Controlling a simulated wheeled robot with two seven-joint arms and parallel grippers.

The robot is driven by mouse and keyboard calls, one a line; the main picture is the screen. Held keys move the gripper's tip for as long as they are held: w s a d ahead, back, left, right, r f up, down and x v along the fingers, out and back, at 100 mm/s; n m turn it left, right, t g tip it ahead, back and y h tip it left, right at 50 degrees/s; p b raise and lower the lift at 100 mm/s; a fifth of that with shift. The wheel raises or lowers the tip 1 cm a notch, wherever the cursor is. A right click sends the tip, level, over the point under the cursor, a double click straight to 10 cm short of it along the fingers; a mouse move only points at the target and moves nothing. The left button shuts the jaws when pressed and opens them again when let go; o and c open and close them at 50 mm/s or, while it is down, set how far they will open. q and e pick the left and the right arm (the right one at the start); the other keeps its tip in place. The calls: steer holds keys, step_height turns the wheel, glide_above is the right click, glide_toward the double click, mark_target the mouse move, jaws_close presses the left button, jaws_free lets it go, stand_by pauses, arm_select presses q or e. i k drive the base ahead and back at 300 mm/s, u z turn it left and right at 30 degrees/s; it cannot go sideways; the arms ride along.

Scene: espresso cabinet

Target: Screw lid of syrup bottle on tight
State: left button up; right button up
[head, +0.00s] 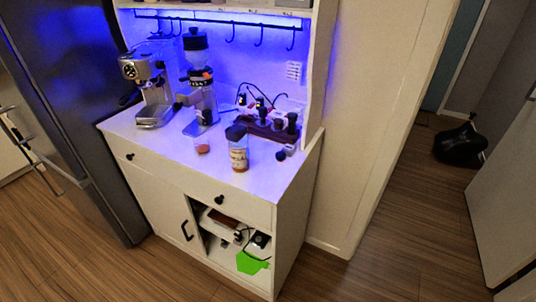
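The syrup bottle (239,157) stands upright near the front edge of the white cabinet top (178,155), right of its middle. It is clear with a pale label and amber contents at the bottom. Its dark lid (236,133) sits on top and looks slightly tilted; I cannot tell how tightly it is seated. Neither of my grippers is in the head view.
Behind are an espresso machine (152,88), a grinder (199,85) and a dark wooden stand with tools (270,130). A small dark-ended object (283,154) lies right of the bottle. Floor in front is clear.

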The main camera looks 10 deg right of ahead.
mark_target(238, 134)
steer(key=k, duration=0.5)
steer(key=u, duration=1.95)
steer(key=i, duration=1.15)
steer(key=z, duration=1.9)
